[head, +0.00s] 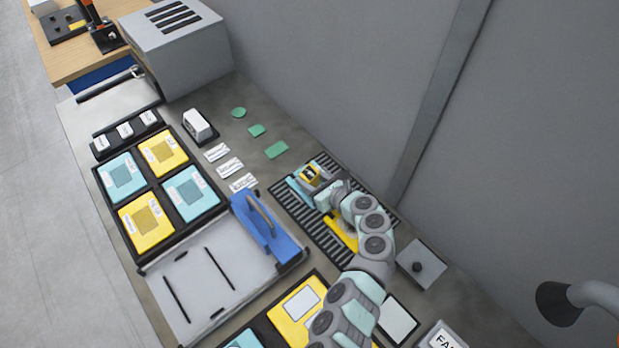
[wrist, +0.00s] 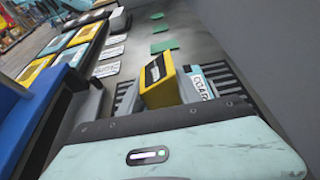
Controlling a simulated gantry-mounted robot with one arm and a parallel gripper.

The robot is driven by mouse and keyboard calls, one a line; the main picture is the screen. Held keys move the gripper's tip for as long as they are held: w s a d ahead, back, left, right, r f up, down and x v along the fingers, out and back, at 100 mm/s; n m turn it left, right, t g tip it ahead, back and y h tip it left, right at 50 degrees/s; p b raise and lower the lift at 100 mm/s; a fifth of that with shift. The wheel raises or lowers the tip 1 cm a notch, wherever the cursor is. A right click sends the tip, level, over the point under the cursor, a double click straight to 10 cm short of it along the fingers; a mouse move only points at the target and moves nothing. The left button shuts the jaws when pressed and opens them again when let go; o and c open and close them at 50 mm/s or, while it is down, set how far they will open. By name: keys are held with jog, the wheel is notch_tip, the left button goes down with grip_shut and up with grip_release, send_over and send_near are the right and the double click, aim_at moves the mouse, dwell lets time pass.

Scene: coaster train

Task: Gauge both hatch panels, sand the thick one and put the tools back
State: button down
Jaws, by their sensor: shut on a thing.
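My gripper (head: 322,182) is over the black slatted rack (head: 283,207) at the middle right. In the wrist view it is shut on a yellow block-shaped tool with a dark and white face (wrist: 157,80); the tool also shows in the head view (head: 311,173). A light-blue block with partly hidden lettering "COAR" (wrist: 200,88) is just right of the held tool, on the rack. A yellow bar (head: 342,233) lies on the rack below my wrist. Yellow and light-blue square panels (head: 146,222) lie in a black tray; I cannot tell which are the hatch panels or which is thick.
A pale board with dark strips (head: 210,285) and a blue handled piece (head: 262,228) are left of the rack. Green pieces (head: 276,150) and white labels (head: 230,167) lie behind it. A grey box (head: 180,45) stands at the far end. A grey knobbed plate (head: 421,261) is right.

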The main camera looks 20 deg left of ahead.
aim_at(310, 173)
jog(key=shift+f, duration=0.2)
jog(key=c, duration=0.8)
grip_release()
jog(key=shift+o, duration=0.2)
jog(key=shift+r+p, duration=3)
jog(key=shift+r, duration=0.05)
